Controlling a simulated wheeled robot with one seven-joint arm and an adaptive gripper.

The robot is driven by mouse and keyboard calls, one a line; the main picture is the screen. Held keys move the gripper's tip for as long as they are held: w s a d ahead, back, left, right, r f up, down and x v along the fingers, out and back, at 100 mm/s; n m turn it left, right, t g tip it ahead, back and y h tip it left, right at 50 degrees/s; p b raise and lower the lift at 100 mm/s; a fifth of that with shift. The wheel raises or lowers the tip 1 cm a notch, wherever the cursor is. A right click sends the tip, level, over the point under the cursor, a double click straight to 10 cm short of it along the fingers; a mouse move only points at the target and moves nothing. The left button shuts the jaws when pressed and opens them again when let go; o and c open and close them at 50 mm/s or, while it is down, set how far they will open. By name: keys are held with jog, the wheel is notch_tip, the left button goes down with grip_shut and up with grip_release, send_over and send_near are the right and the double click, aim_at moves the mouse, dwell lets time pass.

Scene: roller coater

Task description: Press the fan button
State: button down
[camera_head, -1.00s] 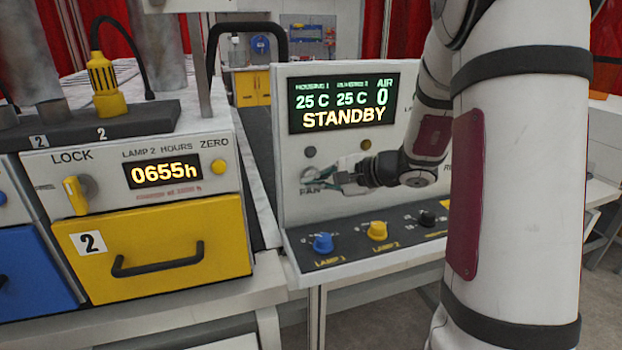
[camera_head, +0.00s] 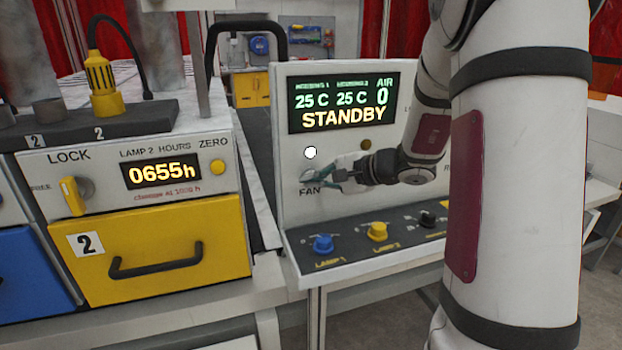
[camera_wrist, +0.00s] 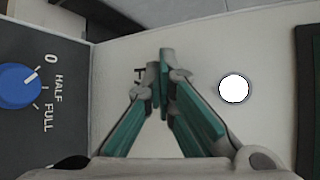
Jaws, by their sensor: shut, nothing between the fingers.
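The control panel (camera_head: 430,90) is a white upright face with a display (camera_head: 343,103) reading STANDBY, 25 C twice and AIR 0. The FAN label (camera_head: 309,191) is low on its left side. A round lamp (camera_head: 310,152) above the label glows white, and it also shows in the wrist view (camera_wrist: 234,88). My gripper (camera_head: 318,180) is at the FAN spot, its green fingers shut and empty. In the wrist view the fingertips (camera_wrist: 165,58) meet over the panel and cover the fan button. I cannot tell whether they touch it.
Blue (camera_head: 323,243), yellow (camera_head: 377,231) and black (camera_head: 428,219) knobs stand on the sloped ledge below. A dark-yellow round part (camera_head: 366,144) sits right of the white lamp. The cabinet with yellow drawer (camera_head: 160,255) stands to the left.

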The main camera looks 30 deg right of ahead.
dwell(0.4)
jog(key=shift+s+a, duration=0.15)
jog(key=shift+s, duration=0.65)
jog(key=shift+s+a, duration=0.2)
jog(key=shift+s, duration=0.6)
jog(key=shift+s+a, duration=0.15)
jog(key=shift+s, duration=0.7)
jog(key=shift+s+a, duration=0.2)
jog(key=shift+s, duration=0.6)
